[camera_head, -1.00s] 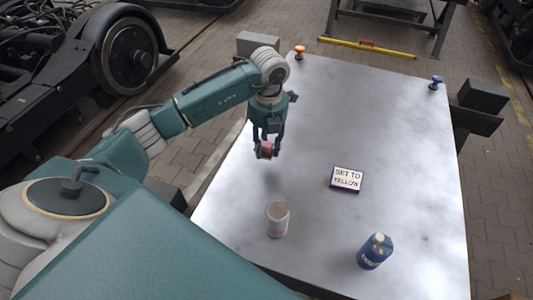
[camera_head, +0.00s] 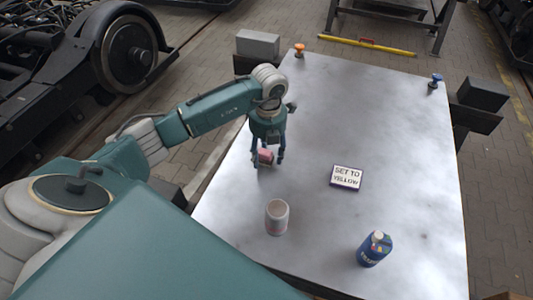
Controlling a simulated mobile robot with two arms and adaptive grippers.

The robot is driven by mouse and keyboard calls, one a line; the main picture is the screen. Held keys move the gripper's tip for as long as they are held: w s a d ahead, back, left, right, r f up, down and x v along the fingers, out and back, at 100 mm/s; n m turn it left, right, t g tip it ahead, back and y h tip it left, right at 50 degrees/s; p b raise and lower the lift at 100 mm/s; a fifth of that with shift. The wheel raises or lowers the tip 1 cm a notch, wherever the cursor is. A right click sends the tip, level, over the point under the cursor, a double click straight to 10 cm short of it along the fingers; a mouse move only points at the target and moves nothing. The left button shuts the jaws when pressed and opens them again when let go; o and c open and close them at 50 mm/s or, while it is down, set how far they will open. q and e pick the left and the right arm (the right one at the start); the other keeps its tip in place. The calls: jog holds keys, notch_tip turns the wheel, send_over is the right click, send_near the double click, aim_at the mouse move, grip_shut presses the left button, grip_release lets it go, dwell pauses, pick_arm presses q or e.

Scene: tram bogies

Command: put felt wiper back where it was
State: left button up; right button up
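The felt wiper (camera_head: 265,157) is a small block with a pink-red top and a paler side, at the left part of the metal table. My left gripper (camera_head: 268,160) points down over it, with one finger on each side. The fingers are spread wider than the wiper, and a gap shows at the right finger. The wiper appears to rest on the table top; its upper part is partly hidden by the gripper. My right gripper is out of view.
An orange knob (camera_head: 299,50) and a blue knob (camera_head: 436,81) sit at the far corners. The table's middle is largely clear.

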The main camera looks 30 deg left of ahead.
aim_at(267, 152)
pick_arm(q)
jog(key=shift+r, duration=0.3)
notch_tip(267, 152, up, 10)
jog(key=shift+d+r+b, duration=0.15)
jog(key=shift+r+b, duration=0.1)
jog(key=shift+b, duration=0.85)
jog(key=shift+r, duration=0.6)
